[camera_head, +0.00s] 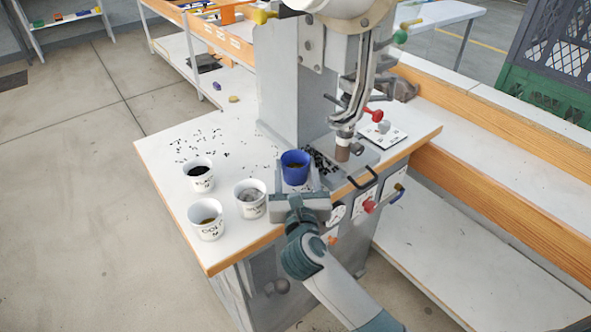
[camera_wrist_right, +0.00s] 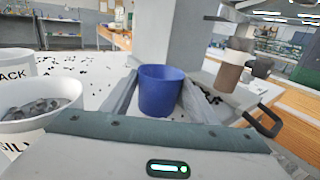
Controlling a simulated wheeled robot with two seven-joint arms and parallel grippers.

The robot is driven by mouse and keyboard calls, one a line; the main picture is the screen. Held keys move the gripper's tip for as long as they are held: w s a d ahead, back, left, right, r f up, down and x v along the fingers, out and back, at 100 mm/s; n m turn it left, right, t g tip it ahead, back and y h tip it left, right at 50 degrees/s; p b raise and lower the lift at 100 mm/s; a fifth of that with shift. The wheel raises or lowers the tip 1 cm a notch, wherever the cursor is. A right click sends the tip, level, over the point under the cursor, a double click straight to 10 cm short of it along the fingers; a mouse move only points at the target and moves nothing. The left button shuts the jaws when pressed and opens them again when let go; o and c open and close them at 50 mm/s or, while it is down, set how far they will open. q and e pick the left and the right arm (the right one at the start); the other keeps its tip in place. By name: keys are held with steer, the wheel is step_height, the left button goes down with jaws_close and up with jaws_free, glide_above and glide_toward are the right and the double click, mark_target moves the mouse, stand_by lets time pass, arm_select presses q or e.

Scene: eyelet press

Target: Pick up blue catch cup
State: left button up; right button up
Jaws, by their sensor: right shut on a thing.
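In the right wrist view the blue cup (camera_wrist_right: 160,92) sits between the two fingers. My right gripper (camera_head: 297,184) reaches in from the front and is shut on the cup, one finger on each side. The cup looks to be at table height; whether it touches the table is hidden by the gripper. My left gripper is not in view.
Three white labelled cups (camera_head: 206,219) stand left of my right gripper, the nearest one close to it. The press column (camera_head: 285,85) rises behind the blue cup. Small black eyelets (camera_head: 205,143) are scattered on the table.

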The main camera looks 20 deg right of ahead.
step_height(320, 180, up, 9)
steer(key=shift+f, duration=0.2)
steer(key=shift+r, duration=0.75)
